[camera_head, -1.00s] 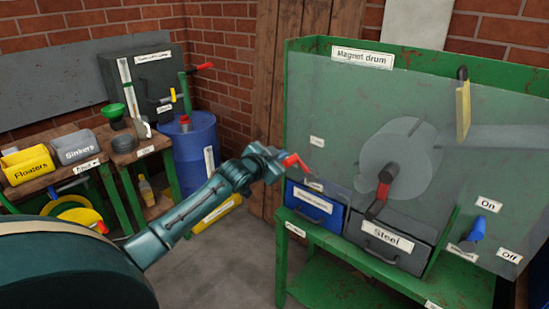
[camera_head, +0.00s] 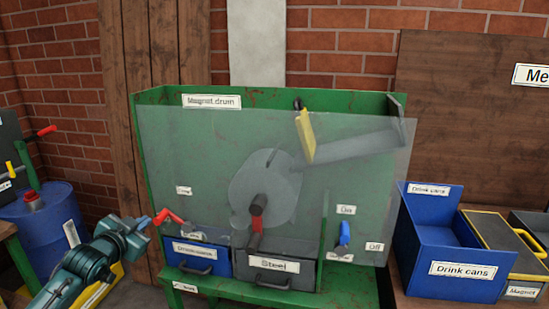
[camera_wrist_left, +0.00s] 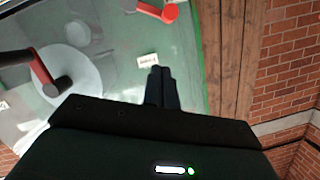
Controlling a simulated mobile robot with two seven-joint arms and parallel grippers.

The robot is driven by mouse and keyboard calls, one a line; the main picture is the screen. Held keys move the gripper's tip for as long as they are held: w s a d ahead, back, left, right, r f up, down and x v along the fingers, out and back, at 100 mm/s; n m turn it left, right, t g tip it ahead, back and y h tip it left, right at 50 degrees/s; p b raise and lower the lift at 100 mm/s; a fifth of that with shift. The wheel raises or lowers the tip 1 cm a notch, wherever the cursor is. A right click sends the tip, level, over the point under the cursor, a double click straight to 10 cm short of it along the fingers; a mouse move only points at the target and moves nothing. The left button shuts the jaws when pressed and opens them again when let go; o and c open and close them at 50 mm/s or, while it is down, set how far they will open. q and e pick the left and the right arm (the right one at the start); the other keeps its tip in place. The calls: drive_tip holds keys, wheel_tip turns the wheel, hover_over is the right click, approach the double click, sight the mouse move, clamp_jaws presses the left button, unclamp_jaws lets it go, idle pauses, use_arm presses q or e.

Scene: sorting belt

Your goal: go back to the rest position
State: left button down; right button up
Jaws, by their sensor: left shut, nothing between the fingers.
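My left gripper (camera_head: 137,226) shows at the lower left of the head view, at the end of my teal arm. It is beside the small red crank (camera_head: 170,217) on the left of the magnet drum machine. In the left wrist view the two dark fingers (camera_wrist_left: 161,85) are together with nothing between them. The red crank also shows at the top of that view (camera_wrist_left: 168,13), apart from the fingertips. My right gripper is in neither view.
The magnet drum machine (camera_head: 210,133) has a clear panel, a blue drawer (camera_head: 198,260) and a grey Steel drawer (camera_head: 268,277). A blue drink cans bin (camera_head: 455,270) stands at the right. A blue barrel (camera_head: 40,225) and brick wall are at the left.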

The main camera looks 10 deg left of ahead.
use_arm(q)
drive_tip(key=s+d+f+g+h, duration=0.1)
drive_tip(key=s+d+f, duration=0.4)
drive_tip(key=d+f, duration=0.25)
drive_tip(key=s+d+f+g+h, duration=0.1)
drive_tip(key=s+d+f+g, duration=0.1)
drive_tip(key=s+d+f, duration=0.5)
drive_tip(key=s+d+f+n+g+h, duration=0.1)
drive_tip(key=s+d+f, duration=0.3)
drive_tip(key=s, duration=0.5)
drive_tip(key=s+d+f+n, duration=0.1)
drive_tip(key=s+d+f, duration=0.3)
drive_tip(key=s+d, duration=0.4)
drive_tip(key=shift+s+f+g+h, duration=0.25)
drive_tip(key=shift+s+g+h, duration=0.15)
drive_tip(key=shift+s, duration=0.25)
